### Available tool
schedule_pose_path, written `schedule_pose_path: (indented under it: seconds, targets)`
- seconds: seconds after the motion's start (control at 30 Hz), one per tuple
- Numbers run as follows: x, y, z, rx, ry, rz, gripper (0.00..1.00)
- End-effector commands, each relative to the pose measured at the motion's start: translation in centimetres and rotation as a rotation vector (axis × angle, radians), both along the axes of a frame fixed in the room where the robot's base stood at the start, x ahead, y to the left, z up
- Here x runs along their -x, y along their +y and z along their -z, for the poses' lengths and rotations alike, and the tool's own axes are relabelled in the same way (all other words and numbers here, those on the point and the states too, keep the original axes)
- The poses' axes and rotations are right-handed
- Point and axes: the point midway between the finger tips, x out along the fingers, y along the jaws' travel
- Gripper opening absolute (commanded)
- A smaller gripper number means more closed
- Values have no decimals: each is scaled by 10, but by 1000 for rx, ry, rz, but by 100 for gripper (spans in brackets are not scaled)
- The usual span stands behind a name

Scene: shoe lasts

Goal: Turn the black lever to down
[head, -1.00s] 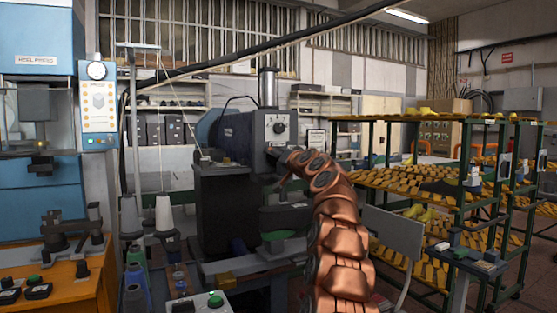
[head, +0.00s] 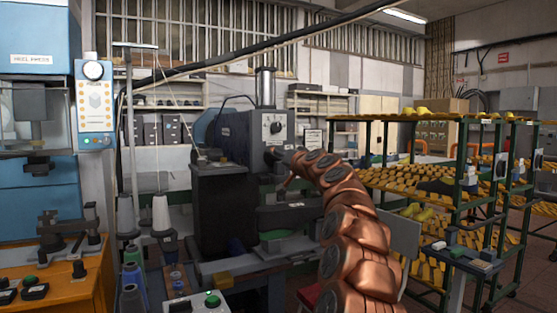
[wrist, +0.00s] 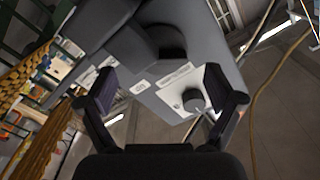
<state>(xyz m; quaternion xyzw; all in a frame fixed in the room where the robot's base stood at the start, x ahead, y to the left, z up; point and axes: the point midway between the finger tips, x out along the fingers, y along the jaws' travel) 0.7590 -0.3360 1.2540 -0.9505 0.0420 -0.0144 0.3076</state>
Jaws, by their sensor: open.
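A grey machine head (head: 240,132) stands in the middle of the head view, with a dark round knob (head: 276,127) on a pale plate on its front. In the wrist view the knob (wrist: 193,100) shows on the pale plate, between the fingers and nearer the right one. I cannot make out a separate black lever or which way the knob points. My gripper (wrist: 158,88) is open and empty, its two dark fingers spread wide. In the head view my arm's end is small and dark, just below the knob, and apart from it as far as I can tell.
A green rack (head: 465,185) with yellow shoe lasts stands at the right. Thread cones (head: 160,213) stand left of the machine. A blue press (head: 38,60) and an orange bench (head: 65,285) are at the far left.

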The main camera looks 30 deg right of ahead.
Motion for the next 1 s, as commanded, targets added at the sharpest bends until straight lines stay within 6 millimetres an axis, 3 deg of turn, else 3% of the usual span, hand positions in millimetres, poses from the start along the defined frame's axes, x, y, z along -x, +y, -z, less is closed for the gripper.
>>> schedule_pose_path:
  seconds: [1.0]
  targets:
    - [78, 8, 2, -1, 3, -2, 92]
